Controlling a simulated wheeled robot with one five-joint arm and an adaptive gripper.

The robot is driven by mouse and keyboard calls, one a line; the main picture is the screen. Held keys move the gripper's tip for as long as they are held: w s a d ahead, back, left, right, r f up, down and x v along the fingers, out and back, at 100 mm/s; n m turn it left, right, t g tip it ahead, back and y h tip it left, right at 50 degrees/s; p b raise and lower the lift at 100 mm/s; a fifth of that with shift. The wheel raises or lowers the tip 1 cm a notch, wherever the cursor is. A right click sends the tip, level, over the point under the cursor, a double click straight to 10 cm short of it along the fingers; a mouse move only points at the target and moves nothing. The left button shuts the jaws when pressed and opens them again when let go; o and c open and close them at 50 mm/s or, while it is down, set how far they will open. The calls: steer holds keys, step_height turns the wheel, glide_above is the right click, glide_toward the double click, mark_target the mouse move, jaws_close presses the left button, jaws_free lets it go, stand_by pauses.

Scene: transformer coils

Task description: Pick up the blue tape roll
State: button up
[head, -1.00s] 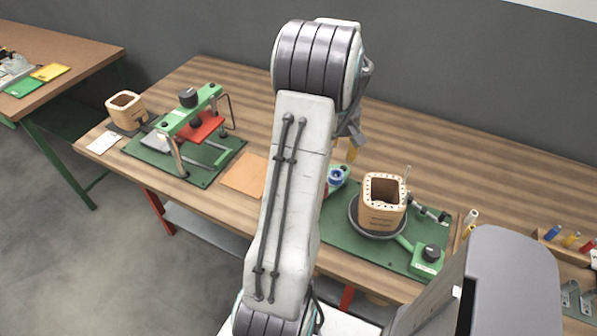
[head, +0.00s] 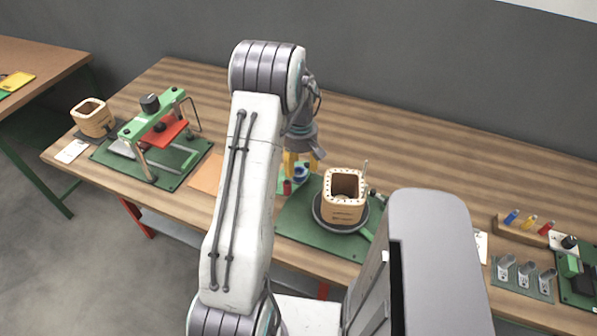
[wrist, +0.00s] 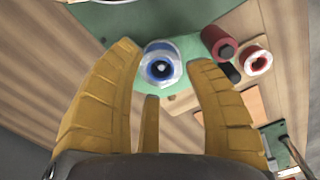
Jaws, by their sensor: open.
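The blue tape roll (wrist: 161,65) has a white ring and dark centre. It stands on a pale green surface and shows between my fingertips in the wrist view. My gripper (wrist: 164,76) has its yellow fingers spread, one on each side of the roll, with nothing held. In the head view my gripper (head: 297,160) points down just above the blue roll (head: 301,175), which it partly covers. The picture does not show clear contact.
A red roll (wrist: 217,41) and a red-and-white roll (wrist: 257,62) stand right of the blue roll in the wrist view. A wooden coil former (head: 344,200) stands close by on a round turntable. A green press (head: 152,135) is at the left.

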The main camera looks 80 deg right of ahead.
steer(key=shift+f, duration=1.45)
steer(key=shift+c, duration=0.3)
steer(key=c, duration=0.5)
